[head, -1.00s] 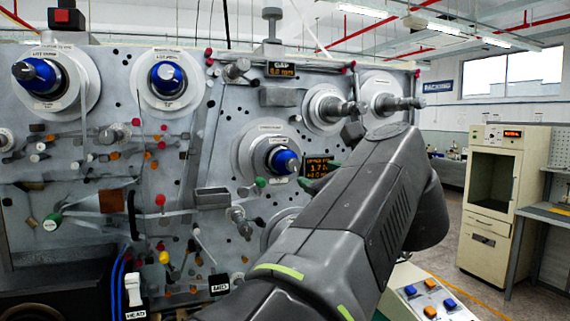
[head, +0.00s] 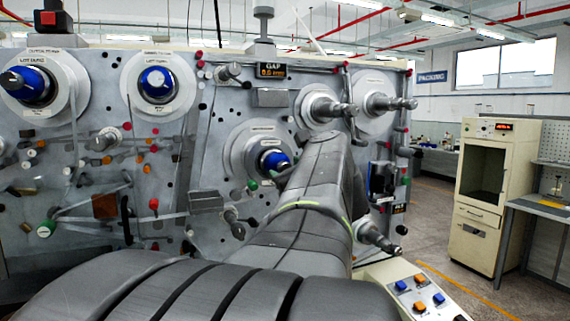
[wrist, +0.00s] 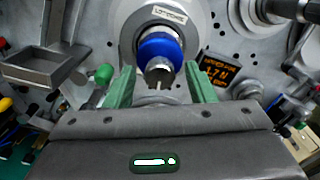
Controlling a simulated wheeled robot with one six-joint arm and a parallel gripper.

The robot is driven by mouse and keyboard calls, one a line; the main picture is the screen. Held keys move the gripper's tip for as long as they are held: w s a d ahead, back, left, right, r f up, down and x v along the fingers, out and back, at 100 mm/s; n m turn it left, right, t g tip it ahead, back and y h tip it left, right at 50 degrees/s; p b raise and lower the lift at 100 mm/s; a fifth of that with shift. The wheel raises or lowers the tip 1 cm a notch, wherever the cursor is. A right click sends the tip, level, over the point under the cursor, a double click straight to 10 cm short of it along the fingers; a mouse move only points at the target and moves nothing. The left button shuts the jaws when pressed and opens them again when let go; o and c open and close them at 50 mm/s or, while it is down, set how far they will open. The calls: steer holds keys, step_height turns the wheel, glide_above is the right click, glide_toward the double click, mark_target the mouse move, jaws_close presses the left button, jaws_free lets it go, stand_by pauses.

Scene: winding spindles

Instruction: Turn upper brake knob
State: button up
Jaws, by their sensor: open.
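My gripper (wrist: 159,70) is open. Its two green fingers show in the wrist view, one on each side of a blue spindle hub (wrist: 158,47) with a slotted metal end. I cannot tell how far the fingertips are from it, and nothing is held. A green ball knob (wrist: 104,74) is just left of the left finger. No label in view reads as the upper brake knob, so I cannot tell which part it is.
An orange display (wrist: 219,72) is right of the right finger, and a grey tray (wrist: 45,65) juts out at left. Metal spindles (head: 325,110) stick out above my arm. A button box (head: 420,295) stands at lower right. Floor is free before the cream cabinet (head: 490,190).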

steer(key=shift+w+a, duration=0.3)
steer(key=shift+w, duration=0.3)
steer(key=c, duration=1)
steer(key=shift+o, duration=0.2)
